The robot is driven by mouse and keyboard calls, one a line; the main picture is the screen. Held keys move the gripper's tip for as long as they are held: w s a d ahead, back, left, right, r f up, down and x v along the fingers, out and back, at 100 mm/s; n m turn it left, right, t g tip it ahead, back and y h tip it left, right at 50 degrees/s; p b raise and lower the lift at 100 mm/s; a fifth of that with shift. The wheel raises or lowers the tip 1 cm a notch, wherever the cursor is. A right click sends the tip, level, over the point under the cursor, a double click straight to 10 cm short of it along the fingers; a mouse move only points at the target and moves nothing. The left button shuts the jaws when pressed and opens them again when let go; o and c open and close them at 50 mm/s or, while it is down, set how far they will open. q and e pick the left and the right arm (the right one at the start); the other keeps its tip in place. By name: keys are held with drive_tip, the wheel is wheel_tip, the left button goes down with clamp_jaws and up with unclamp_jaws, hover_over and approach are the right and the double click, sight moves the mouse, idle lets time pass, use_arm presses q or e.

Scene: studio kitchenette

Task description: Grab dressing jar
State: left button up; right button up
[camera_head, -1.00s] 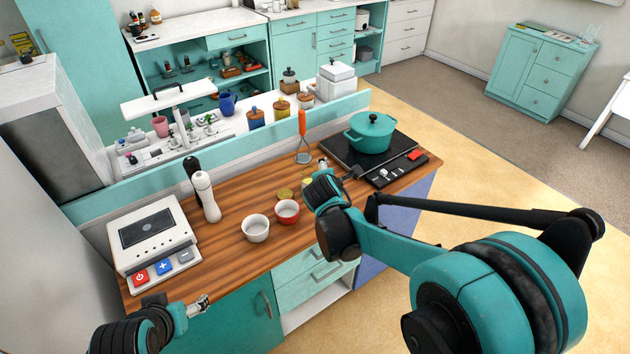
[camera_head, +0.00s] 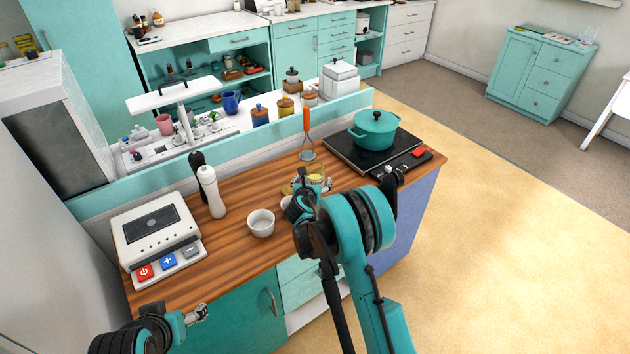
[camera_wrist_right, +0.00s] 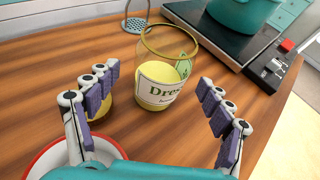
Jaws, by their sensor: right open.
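The dressing jar (camera_wrist_right: 160,85) is an open glass jar with a gold rim, yellow contents and a white label reading "Dres". It stands upright on the wooden counter. In the head view the jar (camera_head: 317,180) is partly hidden by my right gripper (camera_head: 312,188). In the wrist view my right gripper (camera_wrist_right: 159,78) is open, its fingers spread to the left and right with the jar ahead between them, apart from both. A gold-edged round thing (camera_wrist_right: 98,108) is partly hidden behind the left finger. My left gripper (camera_head: 197,314) is at the counter's front left; its opening is unclear.
The hob (camera_head: 372,152) with a teal pot (camera_head: 375,128) is behind right. A masher (camera_head: 307,140) stands behind the jar.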

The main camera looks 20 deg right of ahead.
sight(316, 170)
drive_tip(key=x, duration=0.2)
drive_tip(key=b+x, duration=0.1)
drive_tip(key=x, duration=0.1)
drive_tip(key=shift+s+f, duration=0.15)
drive_tip(key=shift+f, duration=0.05)
drive_tip(key=shift+r, duration=0.1)
drive_tip(key=shift+s, duration=0.1)
drive_tip(key=c, duration=1.7)
drive_tip(key=shift+r, duration=0.2)
drive_tip(key=shift+r+p, duration=0.45)
drive_tip(key=shift+r, duration=0.35)
drive_tip(key=r, duration=0.1)
drive_tip(key=r+p, duration=0.1)
drive_tip(key=shift+d+r, duration=0.25)
drive_tip(key=shift+r, duration=0.05)
drive_tip(key=shift+s+d+r+p, duration=0.45)
drive_tip(key=shift+d+r, duration=0.6)
drive_tip(key=shift+d, duration=0.75)
drive_tip(key=shift+s+d+r+p, duration=0.25)
drive_tip(key=shift+d+r+p, duration=0.65)
drive_tip(key=shift+d, duration=0.85)
drive_tip(key=shift+s+d+r+p, duration=0.4)
drive_tip(key=shift+d+r, duration=0.85)
drive_tip(key=shift+d, duration=0.55)
